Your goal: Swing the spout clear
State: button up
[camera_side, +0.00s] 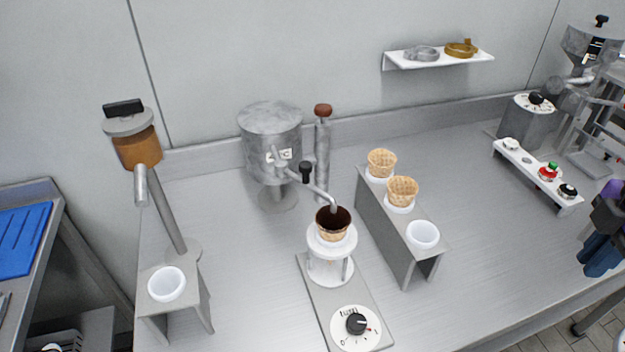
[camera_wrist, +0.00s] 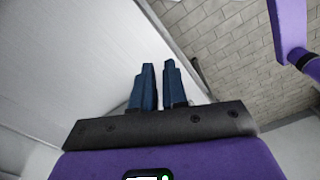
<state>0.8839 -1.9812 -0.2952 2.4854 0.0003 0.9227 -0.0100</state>
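A metal tank (camera_side: 270,140) stands on a pedestal near the back wall. Its thin bent spout (camera_side: 318,192), with a black knob (camera_side: 306,172) on it, reaches right and forward. The spout's tip is over a waffle cone (camera_side: 333,231) with a dark brown inside. That cone sits in a white ring stand (camera_side: 330,262) on a plate with a black dial (camera_side: 356,323). My gripper (camera_side: 597,260) is at the right edge, far from the spout. Its blue fingers (camera_wrist: 158,70) show in the wrist view with a narrow gap and nothing between them.
A grey rack (camera_side: 400,240) right of the stand holds two cones and an empty white cup. A dispenser (camera_side: 137,150) stands at left above a white cup (camera_side: 167,284). A strip of knobs (camera_side: 537,175) lies at right. The counter between rack and strip is clear.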

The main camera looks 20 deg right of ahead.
jog(key=w+a+r+n, duration=0.2)
jog(key=w+a+r, duration=0.1)
jog(key=w+a, duration=0.2)
jog(key=w+a+r+n, duration=0.2)
jog(key=w+a, duration=0.3)
jog(key=a, duration=0.4)
jog(key=w+a+r+n+h, duration=0.1)
jog(key=w+a+r, duration=0.3)
jog(key=a, duration=0.3)
jog(key=shift+w+a+r+n, duration=0.1)
jog(key=shift+w+a+n, duration=0.25)
jog(key=shift+w, duration=0.2)
grip_shut()
jog(key=w+a+r+n, duration=0.1)
jog(key=w+a+n, duration=0.1)
jog(key=a, duration=0.7)
jog(key=w+a+r+n+t+h, duration=0.1)
jog(key=w+a+r+n, duration=0.1)
jog(key=a, duration=0.7)
jog(key=shift+w+r+n, duration=0.3)
jog(key=shift+w+n, duration=0.55)
jog(key=shift+w, duration=0.3)
jog(key=shift+f, duration=0.1)
jog(key=w+d+f, duration=0.3)
jog(key=d+f, duration=0.2)
jog(key=f, duration=0.6)
